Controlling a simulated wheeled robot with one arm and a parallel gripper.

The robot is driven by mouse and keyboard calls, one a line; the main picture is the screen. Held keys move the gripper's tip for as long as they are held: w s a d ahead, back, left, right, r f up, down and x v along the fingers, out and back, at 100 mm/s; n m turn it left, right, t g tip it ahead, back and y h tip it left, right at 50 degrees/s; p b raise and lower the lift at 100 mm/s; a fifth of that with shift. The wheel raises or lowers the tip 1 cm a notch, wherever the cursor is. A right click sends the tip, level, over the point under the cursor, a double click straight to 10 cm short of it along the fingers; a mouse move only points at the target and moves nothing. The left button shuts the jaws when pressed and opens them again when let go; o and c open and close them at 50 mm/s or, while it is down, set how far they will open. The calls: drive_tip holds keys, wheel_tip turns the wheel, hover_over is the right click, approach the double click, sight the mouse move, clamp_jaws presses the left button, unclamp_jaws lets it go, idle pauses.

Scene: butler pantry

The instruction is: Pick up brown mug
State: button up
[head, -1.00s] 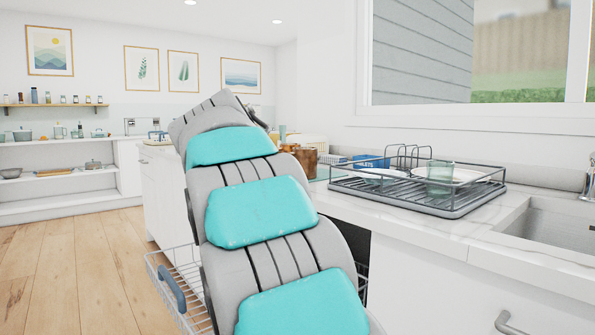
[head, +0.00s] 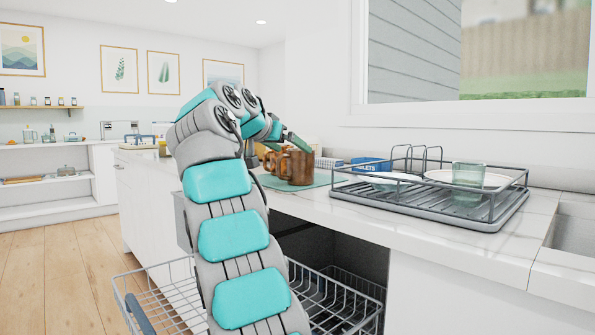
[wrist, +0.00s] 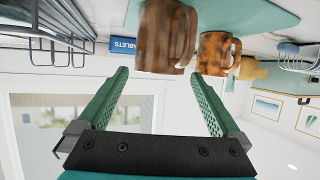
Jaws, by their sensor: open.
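A brown mug (head: 299,168) with a mottled surface stands on a green mat (head: 325,180) on the counter. In the wrist view, which is upside down, the larger brown mug (wrist: 160,38) is close, with its handle to the right. A second brown mug (wrist: 214,53) stands beside it and is partly hidden behind the first in the head view (head: 271,160). My gripper (wrist: 160,73) is open and empty, its green fingers spread on either side of the near mug's rim in the picture. I cannot tell the remaining gap. In the head view, a green finger (head: 296,138) shows just above the mugs.
A dish rack (head: 430,200) with plates and a glass (head: 468,174) stands to the right of the mugs. A blue tablets box (head: 371,164) lies behind. A pulled-out wire dishwasher rack (head: 160,290) is below the counter. A yellowish object (wrist: 252,68) stands past the second mug.

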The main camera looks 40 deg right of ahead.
drive_tip(key=x, duration=0.3)
drive_tip(key=p+x, duration=0.1)
drive_tip(key=x, duration=0.1)
drive_tip(key=shift+w+d+r, duration=0.15)
drive_tip(key=shift+d+r, duration=0.05)
drive_tip(key=shift+d, duration=0.1)
clamp_jaws()
idle(0.5)
